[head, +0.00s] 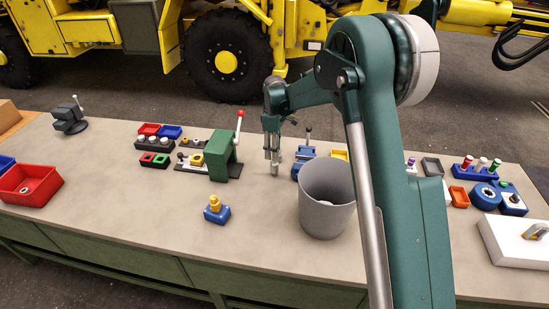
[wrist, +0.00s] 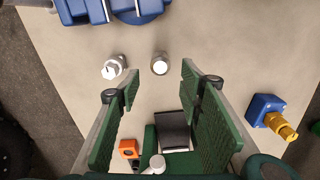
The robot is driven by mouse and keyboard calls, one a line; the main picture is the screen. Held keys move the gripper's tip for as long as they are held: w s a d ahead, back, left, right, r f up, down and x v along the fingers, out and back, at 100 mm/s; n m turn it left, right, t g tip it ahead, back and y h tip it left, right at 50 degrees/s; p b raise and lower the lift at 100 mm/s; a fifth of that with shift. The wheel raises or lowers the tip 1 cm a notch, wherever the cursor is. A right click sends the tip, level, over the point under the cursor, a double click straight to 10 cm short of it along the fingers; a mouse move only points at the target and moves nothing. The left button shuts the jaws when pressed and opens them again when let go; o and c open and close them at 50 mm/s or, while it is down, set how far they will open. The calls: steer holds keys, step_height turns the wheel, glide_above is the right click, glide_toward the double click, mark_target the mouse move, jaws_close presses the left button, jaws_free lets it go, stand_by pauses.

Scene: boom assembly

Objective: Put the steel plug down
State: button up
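My gripper (head: 272,150) hangs over the bench between the green press and the blue vise. In the wrist view my gripper (wrist: 160,82) has its two green fingers spread wide, with nothing between the pads. A short steel cylinder with a bright round top (wrist: 160,65) stands upright on the bench just beyond the fingertips, roughly in line with the gap. A second pale metal piece with a slotted or faceted end (wrist: 113,67) is to its left, outside the gap. I cannot tell for certain which is the steel plug.
The green press (head: 221,155) with a red-knobbed lever stands left of my gripper. The blue vise (head: 303,160) and grey bin (head: 327,198) are to the right. A blue block with a yellow piece (head: 216,210) sits in front.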

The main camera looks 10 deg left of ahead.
steer(key=shift+r, duration=1.7)
steer(key=shift+d+r, duration=0.1)
steer(key=s+d+r+m+t, duration=0.2)
steer(key=s+d+r+m, duration=0.2)
steer(key=s+d+r, duration=0.65)
steer(key=s+d+r+m+t, duration=0.1)
steer(key=s+d+r+m, duration=0.3)
steer(key=s+d+r, duration=0.6)
steer(key=s+d+f+m+t, duration=0.1)
steer(key=s+d+m, duration=0.3)
steer(key=s+d, duration=0.5)
steer(key=s+d+f+m+t, duration=0.1)
steer(key=s+d+m+t, duration=0.2)
steer(key=s+d, duration=0.6)
steer(key=s+m, duration=0.1)
steer(key=s, duration=0.6)
steer(key=shift+s, duration=0.4)
